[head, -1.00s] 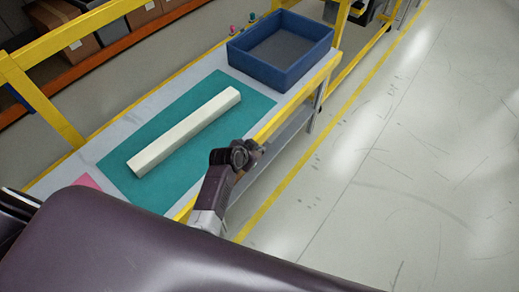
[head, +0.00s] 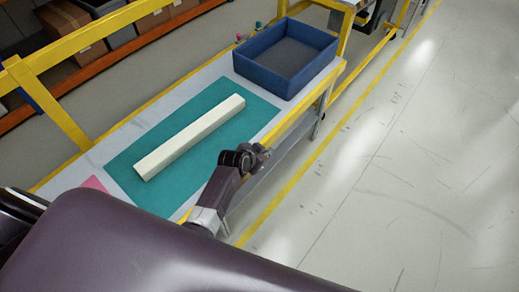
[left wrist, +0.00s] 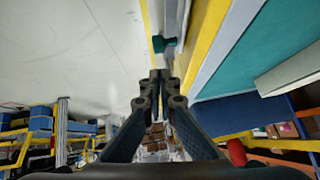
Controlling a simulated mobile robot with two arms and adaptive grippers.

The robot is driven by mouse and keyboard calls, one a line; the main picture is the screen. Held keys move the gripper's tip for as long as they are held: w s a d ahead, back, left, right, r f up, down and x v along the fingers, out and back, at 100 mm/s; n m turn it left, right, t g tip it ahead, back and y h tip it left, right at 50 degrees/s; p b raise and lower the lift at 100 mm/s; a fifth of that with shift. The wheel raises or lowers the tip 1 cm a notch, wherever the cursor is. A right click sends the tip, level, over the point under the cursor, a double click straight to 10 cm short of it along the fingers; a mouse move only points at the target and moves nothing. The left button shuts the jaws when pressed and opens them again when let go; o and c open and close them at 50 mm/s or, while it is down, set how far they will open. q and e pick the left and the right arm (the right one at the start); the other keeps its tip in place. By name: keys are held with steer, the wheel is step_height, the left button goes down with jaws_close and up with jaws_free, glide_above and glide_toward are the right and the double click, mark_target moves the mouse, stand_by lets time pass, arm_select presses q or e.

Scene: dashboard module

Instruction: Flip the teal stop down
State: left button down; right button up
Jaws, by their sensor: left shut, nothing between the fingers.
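A small teal piece (left wrist: 165,44), which looks like the teal stop, shows in the left wrist view at the bench's yellow front edge (left wrist: 207,45). It lies just beyond my left gripper's fingertips (left wrist: 160,76), with a small gap in the picture. Whether it stands up or lies down I cannot tell. In the head view my left gripper (head: 262,156) is at the front edge of the bench, shut and empty, and the arm hides the stop there. My right gripper is not in view.
A teal mat (head: 125,160) with a long cream bar (head: 190,138) covers the bench middle. A blue bin (head: 285,85) stands at the bench's far end, small knobs (head: 258,26) behind it. Yellow rails (head: 75,45) run along the back. The floor at right is clear.

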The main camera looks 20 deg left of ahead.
arm_select(q)
steer(key=w+d+r+v, duration=0.1)
steer(key=v, duration=1)
steer(key=shift+w+a+r, duration=0.15)
steer(key=shift+r, duration=0.05)
